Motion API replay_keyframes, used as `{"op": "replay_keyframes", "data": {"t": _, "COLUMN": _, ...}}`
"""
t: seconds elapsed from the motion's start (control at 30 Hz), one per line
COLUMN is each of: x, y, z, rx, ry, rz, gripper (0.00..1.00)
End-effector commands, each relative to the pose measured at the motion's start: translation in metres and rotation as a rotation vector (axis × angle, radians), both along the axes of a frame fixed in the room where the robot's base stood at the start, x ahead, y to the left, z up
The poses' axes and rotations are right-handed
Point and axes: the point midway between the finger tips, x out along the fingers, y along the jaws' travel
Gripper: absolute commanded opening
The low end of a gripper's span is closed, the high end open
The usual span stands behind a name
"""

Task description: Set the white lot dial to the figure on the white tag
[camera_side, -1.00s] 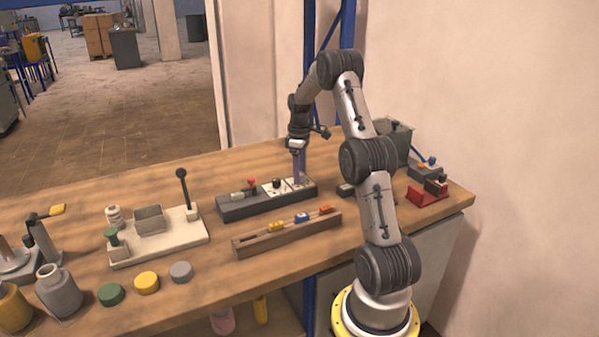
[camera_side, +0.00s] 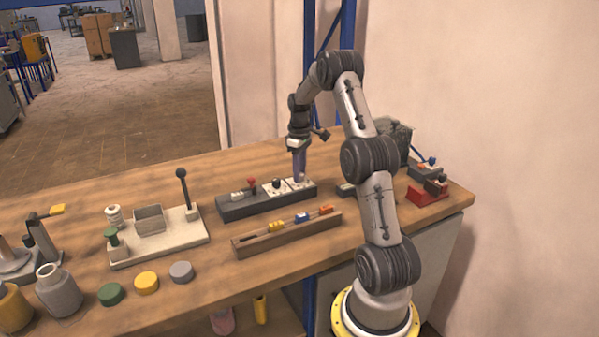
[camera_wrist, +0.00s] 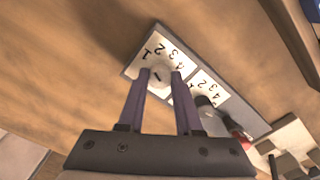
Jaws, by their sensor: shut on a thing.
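The white lot dial (camera_wrist: 157,78) is a round white knob with a short dark mark on top. It sits on a white plate (camera_wrist: 158,35) with figures 1 to 4 around it, at the right end of a dark grey block (camera_side: 240,208) in the side view. My gripper (camera_wrist: 161,74) points down with its two purple fingers shut on the dial's sides; it also shows in the side view (camera_side: 300,178). The fingers hide part of the dial and plate, and I cannot tell which figure the mark meets. I cannot make out a white tag.
Beside the held dial is a second figured plate with a black knob (camera_side: 277,183), then a red knob (camera_side: 252,181). A lever fixture (camera_side: 160,240) stands to the left.

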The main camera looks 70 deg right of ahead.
Motion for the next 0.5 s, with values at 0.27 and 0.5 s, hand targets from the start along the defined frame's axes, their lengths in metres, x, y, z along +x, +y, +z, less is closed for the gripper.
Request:
{"op": "replay_keyframes", "data": {"t": 0.27, "x": 0.0003, "y": -0.0006, "z": 0.0013, "rx": -0.001, "ry": -0.002, "rz": -0.256, "gripper": 0.0}}
{"op": "replay_keyframes", "data": {"t": 0.5, "x": 0.0002, "y": -0.0011, "z": 0.0019, "rx": -0.002, "ry": -0.003, "rz": -0.484, "gripper": 0.0}}
